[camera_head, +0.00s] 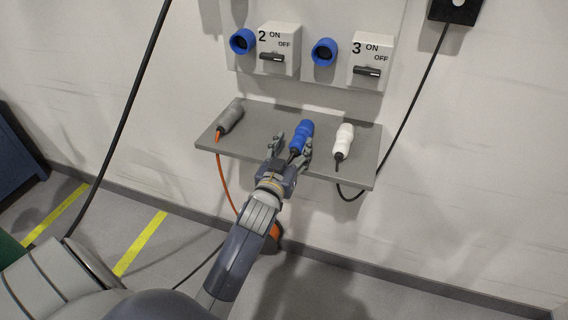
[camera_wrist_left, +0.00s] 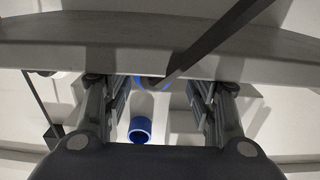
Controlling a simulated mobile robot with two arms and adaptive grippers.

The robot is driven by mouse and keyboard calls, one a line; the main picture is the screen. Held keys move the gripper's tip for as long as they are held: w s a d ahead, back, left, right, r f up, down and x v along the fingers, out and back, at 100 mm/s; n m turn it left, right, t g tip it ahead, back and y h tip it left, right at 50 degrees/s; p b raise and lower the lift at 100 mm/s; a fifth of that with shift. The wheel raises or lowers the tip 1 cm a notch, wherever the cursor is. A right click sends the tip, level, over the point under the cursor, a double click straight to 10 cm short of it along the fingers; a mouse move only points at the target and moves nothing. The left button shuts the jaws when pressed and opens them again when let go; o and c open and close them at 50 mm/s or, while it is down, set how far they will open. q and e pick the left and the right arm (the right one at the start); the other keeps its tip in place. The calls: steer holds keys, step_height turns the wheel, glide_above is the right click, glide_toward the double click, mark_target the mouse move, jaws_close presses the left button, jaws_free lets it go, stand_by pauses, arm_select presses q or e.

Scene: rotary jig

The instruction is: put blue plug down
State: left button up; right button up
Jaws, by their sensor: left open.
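The blue plug (camera_head: 302,132) lies on the grey shelf (camera_head: 262,122), between the grey plug and the white plug, its dark cable end toward me. My left gripper (camera_head: 291,147) is at the shelf's front edge with its fingers apart, one on each side of the plug's cable end. The right finger looks very close to the plug; I cannot tell whether it touches. In the left wrist view the open left gripper (camera_wrist_left: 160,108) shows both fingers, with a dark cable crossing above. My right gripper is not in view.
A grey plug (camera_head: 230,117) with an orange cable lies left on the shelf, a white plug (camera_head: 344,139) right. Above are blue sockets (camera_head: 242,41) (camera_head: 324,52) and switch boxes 2 (camera_head: 279,47) and 3 (camera_head: 371,62). A black cable (camera_head: 130,95) hangs at left.

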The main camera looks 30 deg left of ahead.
arm_select(q)
steer(key=b+v, duration=0.1)
steer(key=v, duration=0.8)
steer(key=shift+s, duration=0.15)
steer(key=d+f+m+g+h, duration=0.1)
steer(key=d+f+g, duration=0.15)
steer(key=f, duration=0.95)
steer(key=d+f+m+g+h, duration=0.1)
steer(key=d+f+g+h, duration=0.15)
steer(key=f, duration=0.95)
steer(key=s+d+f+m+g, duration=0.1)
steer(key=s+d+f+g, duration=0.1)
steer(key=s+f, duration=0.6)
steer(key=s+d+f+g, duration=0.2)
steer(key=s+f, duration=0.2)
steer(key=f, duration=0.8)
steer(key=s+f+g, duration=0.2)
steer(key=s+f, duration=0.3)
steer(key=s, duration=0.5)
steer(key=s+a+f+m+g, duration=0.1)
steer(key=s+f+g, duration=0.2)
steer(key=s+f, duration=0.3)
steer(key=s+a+f+m+g, duration=0.1)
steer(key=s+f, duration=0.5)
steer(key=s, duration=0.8)
steer(key=shift+g, duration=0.8)
